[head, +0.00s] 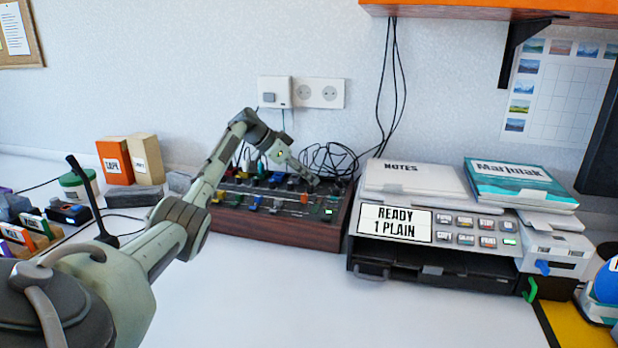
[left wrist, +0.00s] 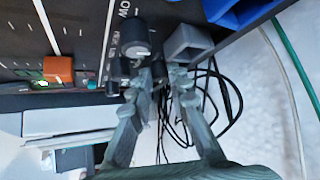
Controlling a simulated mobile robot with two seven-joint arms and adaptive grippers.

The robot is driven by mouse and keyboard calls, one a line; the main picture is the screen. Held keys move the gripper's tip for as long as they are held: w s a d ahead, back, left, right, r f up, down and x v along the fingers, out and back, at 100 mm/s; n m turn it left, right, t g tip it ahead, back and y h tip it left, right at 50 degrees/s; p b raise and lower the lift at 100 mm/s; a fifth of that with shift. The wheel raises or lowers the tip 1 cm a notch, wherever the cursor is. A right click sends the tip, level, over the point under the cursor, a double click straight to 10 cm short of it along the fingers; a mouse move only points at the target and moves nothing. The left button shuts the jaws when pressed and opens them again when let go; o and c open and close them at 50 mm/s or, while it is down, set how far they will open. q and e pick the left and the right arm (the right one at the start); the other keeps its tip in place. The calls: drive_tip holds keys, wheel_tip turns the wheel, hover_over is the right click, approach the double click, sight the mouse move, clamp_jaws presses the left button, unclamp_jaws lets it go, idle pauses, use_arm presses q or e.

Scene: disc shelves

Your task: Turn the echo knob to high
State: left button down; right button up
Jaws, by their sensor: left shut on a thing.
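My left gripper (head: 312,180) reaches down onto the right end of the wooden-sided control panel (head: 275,232). In the left wrist view my left gripper (left wrist: 158,82) has its two fingers on either side of a small dark knob (left wrist: 158,68), taken to be the echo knob, and is shut on it. The fingers hide most of this knob, and its pointer cannot be made out. A larger black knob (left wrist: 134,38) stands close by, near white print that seems to read LOW upside down. My right gripper is not in view.
An orange slider cap (left wrist: 59,69) and a grey block-shaped cap (left wrist: 188,44) sit near the fingers. Black cables (head: 330,158) loop behind the panel. A printer (head: 440,275) with a READY display stands close to the right. The white table in front is clear.

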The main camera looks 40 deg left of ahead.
use_arm(q)
drive_tip(key=shift+a+m+g+h, duration=0.1)
drive_tip(key=shift+m+g+h, duration=0.2)
drive_tip(key=shift+m+h, duration=0.35)
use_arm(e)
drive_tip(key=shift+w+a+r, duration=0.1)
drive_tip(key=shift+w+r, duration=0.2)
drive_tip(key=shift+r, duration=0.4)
use_arm(q)
drive_tip(key=shift+m, duration=0.25)
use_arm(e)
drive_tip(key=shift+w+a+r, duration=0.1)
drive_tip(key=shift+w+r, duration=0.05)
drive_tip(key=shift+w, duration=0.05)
use_arm(q)
drive_tip(key=c, duration=1.4)
unclamp_jaws()
drive_tip(key=shift+c, duration=0.2)
